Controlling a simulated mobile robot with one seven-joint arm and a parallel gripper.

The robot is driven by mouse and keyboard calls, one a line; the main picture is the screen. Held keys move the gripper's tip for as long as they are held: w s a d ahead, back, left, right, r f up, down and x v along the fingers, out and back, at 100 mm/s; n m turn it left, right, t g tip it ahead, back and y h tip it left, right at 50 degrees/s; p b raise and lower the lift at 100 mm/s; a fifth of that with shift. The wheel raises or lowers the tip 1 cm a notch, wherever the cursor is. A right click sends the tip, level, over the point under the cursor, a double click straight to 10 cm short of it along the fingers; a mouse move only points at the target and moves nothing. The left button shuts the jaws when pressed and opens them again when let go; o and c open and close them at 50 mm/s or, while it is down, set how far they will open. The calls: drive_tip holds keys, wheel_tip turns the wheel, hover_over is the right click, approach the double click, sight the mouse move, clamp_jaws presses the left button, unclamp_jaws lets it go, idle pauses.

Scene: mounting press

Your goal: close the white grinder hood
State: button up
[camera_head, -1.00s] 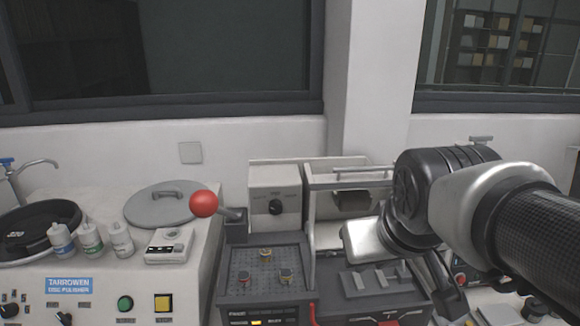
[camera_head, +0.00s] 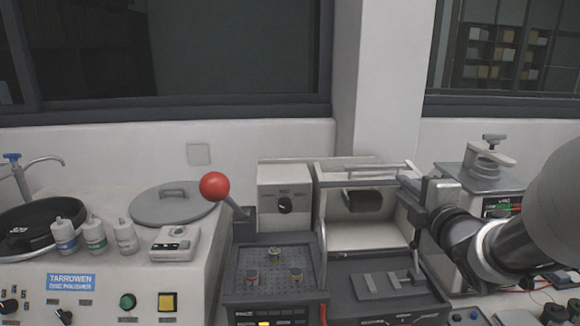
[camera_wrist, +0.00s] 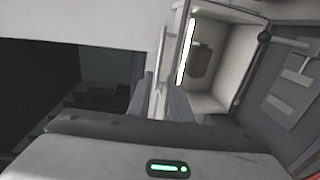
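The white grinder hood (camera_head: 318,200) is raised, and the grinder's pale interior shows beneath it. Its grey bar handle (camera_head: 362,168) runs across the top front. My gripper (camera_head: 408,182) is at the right end of this handle. In the wrist view, my gripper (camera_wrist: 162,98) has its two fingers apart, with a narrow gap between them. The handle appears to lie at or between the fingertips, but contact cannot be made out.
A lever with a red ball knob (camera_head: 214,186) stands left of the grinder. A disc polisher (camera_head: 120,280) with bottles and a round lid is at the left. A press-like machine (camera_head: 485,175) stands close behind my arm at the right. The grinder's dark front deck (camera_head: 385,285) holds small grey blocks.

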sight(378, 168)
drive_tip(key=w, duration=0.5)
drive_tip(key=w+f+p, duration=0.1)
drive_tip(key=w, duration=0.5)
drive_tip(key=w+f, duration=0.1)
drive_tip(key=w, duration=0.5)
drive_tip(key=shift+w+p, duration=0.1)
drive_tip(key=shift+p, duration=0.3)
drive_tip(key=shift+c, duration=0.5)
clamp_jaws()
